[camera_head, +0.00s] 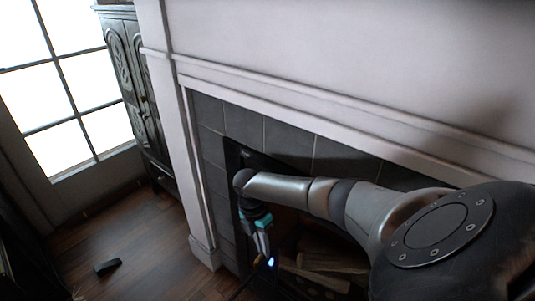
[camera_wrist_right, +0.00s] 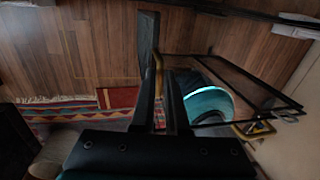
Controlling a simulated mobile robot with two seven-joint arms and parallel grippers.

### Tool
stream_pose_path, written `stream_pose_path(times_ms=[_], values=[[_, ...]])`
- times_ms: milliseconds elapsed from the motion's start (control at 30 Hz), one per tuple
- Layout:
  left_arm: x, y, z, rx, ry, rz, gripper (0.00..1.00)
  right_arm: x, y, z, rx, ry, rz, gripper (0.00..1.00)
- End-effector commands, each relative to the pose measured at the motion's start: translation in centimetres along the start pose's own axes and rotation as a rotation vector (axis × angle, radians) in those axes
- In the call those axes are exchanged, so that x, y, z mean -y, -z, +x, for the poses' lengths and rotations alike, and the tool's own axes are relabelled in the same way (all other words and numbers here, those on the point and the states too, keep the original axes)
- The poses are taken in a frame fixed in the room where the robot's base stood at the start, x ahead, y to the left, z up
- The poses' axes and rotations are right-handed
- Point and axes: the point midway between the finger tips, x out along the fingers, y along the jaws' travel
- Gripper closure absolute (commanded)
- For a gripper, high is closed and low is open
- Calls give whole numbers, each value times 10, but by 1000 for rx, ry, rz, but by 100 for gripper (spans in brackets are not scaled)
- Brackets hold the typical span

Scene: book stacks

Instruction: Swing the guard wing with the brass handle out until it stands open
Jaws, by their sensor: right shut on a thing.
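My right gripper (camera_head: 265,252) reaches down in front of the fireplace opening. In the right wrist view its dark fingers (camera_wrist_right: 163,92) are shut on the upright brass handle (camera_wrist_right: 158,72). A thin black-framed guard wing (camera_wrist_right: 245,82) extends to the right from that handle, and I can see the floor through it. A second brass piece (camera_wrist_right: 253,129) shows at the lower right by the frame. In the head view the handle is too small and too covered by my gripper to make out. My left gripper is not in view.
The fireplace has a pale surround (camera_head: 185,150), dark tiles (camera_head: 285,138) and logs (camera_head: 330,265) inside. A small black object (camera_head: 107,267) lies on the otherwise open wooden floor. A patterned rug (camera_wrist_right: 75,108) lies beyond.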

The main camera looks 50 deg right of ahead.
Motion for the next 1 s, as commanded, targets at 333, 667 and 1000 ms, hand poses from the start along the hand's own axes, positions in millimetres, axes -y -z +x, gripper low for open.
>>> stream_pose_path(times_ms=[333,667,1000], values=[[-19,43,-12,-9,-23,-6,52,-37,8,-5,44,-3,-238,100],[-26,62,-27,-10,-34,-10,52,-55,16,-10,74,-1,-382,100],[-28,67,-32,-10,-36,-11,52,-60,19,-11,82,2,-424,100]])
